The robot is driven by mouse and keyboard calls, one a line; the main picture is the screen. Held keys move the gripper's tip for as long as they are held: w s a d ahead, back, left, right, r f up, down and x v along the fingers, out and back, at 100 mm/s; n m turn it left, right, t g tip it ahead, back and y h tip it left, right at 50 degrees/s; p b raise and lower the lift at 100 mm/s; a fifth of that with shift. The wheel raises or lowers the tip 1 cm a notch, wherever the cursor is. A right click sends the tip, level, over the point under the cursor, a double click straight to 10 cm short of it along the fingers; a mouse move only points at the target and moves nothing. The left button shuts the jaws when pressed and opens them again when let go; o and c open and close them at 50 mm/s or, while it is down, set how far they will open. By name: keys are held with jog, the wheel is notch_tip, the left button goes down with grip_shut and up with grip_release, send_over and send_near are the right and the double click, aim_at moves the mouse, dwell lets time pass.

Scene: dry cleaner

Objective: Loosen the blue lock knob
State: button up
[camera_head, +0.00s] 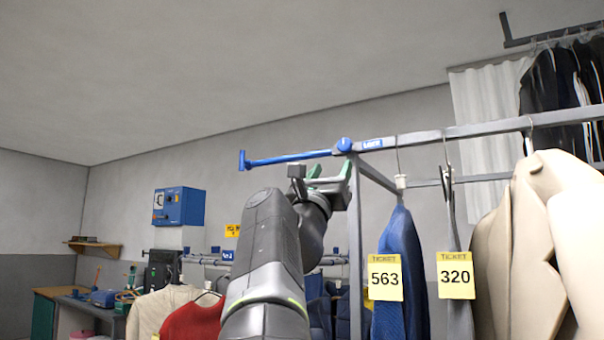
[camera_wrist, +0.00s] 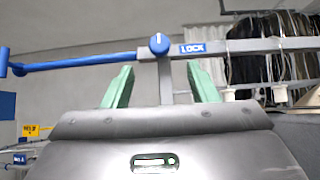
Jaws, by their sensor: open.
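The blue lock knob (camera_head: 344,145) sits on the rail of the garment rack, where a blue bar (camera_head: 285,159) extends to the left and ends in an upright end piece. In the wrist view the knob (camera_wrist: 158,43) is round with a pale pointer mark standing near upright, left of a blue LOCK label (camera_wrist: 193,48). My gripper (camera_head: 330,174) is just below the knob in the head view. In the wrist view its green fingers (camera_wrist: 160,82) are spread apart, with the knob above and between them. Nothing is between the fingers, and no contact with the knob shows.
The grey rack rail (camera_head: 470,130) runs right, with a blue garment (camera_head: 401,270) and beige coats (camera_head: 530,240) hanging from it. Yellow tickets 563 (camera_head: 385,277) and 320 (camera_head: 455,275) hang there. A blue wall box (camera_head: 179,206) is at left. Space above the rail is clear.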

aim_at(344, 145)
jog(key=p+x, duration=0.5)
jog(key=x, duration=0.6)
jog(key=shift+w, duration=0.1)
jog(key=c, duration=0.9)
